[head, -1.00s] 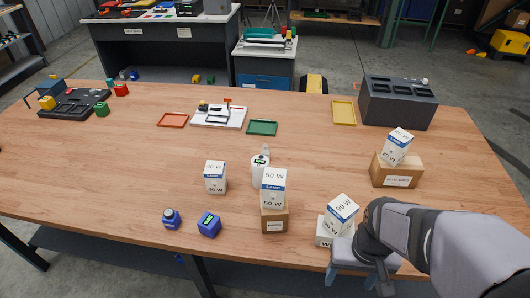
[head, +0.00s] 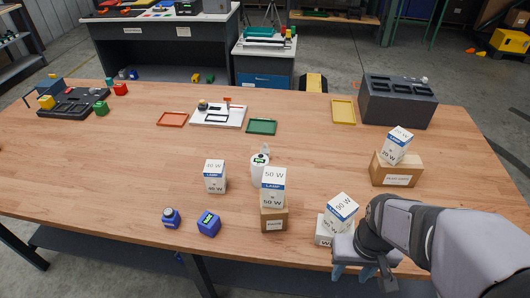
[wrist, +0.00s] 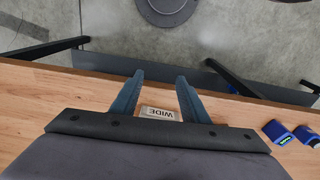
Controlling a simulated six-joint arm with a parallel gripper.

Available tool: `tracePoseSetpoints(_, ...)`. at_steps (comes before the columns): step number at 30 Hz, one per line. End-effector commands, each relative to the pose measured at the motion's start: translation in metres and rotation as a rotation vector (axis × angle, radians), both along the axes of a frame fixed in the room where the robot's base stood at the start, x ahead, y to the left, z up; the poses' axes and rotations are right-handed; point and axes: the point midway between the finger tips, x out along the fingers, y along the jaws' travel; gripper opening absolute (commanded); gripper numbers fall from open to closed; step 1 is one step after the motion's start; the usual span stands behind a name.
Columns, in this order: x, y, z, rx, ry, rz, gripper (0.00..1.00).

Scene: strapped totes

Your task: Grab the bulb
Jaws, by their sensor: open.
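A small pale rounded thing that looks like a bulb (head: 424,80) sits on top of the dark grey slotted box (head: 398,104) at the back right. It is too small to tell more. Lamp boxes stand on the table: a 40 W box (head: 215,177), a 50 W box (head: 273,188), a tilted 90 W box (head: 341,212) and a tilted 20 W box (head: 397,145). My gripper (head: 352,272) is at the front table edge, beside the 90 W box and far from the bulb. In the wrist view my gripper (wrist: 156,92) is open, with nothing gripped between its fingers.
A label reading WIDE (wrist: 160,113) shows between the fingers. A white device (head: 260,172) with a green display stands mid-table. Two blue items (head: 208,224) lie near the front edge. Red (head: 173,120), green (head: 262,127) and yellow (head: 343,112) trays lie behind. The table's left middle is clear.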

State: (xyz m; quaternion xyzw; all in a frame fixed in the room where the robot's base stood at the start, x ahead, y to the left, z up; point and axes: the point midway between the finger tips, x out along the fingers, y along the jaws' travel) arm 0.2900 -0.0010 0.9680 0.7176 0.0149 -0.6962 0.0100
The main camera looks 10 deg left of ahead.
Motion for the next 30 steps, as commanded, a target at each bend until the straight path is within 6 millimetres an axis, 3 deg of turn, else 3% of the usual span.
tracePoseSetpoints(5,0.039,-0.010,0.013,0.008,-0.125,0.118,0.41)
tracePoseSetpoints(12,0.109,-0.044,0.051,-0.077,-0.364,0.364,0.41)
tracePoseSetpoints(18,0.152,-0.071,0.082,-0.187,-0.499,0.523,0.41)
tracePoseSetpoints(22,0.197,-0.044,0.090,-0.120,-0.567,0.597,0.41)
tracePoseSetpoints(26,0.235,-0.010,0.067,-0.005,-0.595,0.643,0.41)
tracePoseSetpoints(30,0.283,0.037,0.040,0.140,-0.651,0.701,0.41)
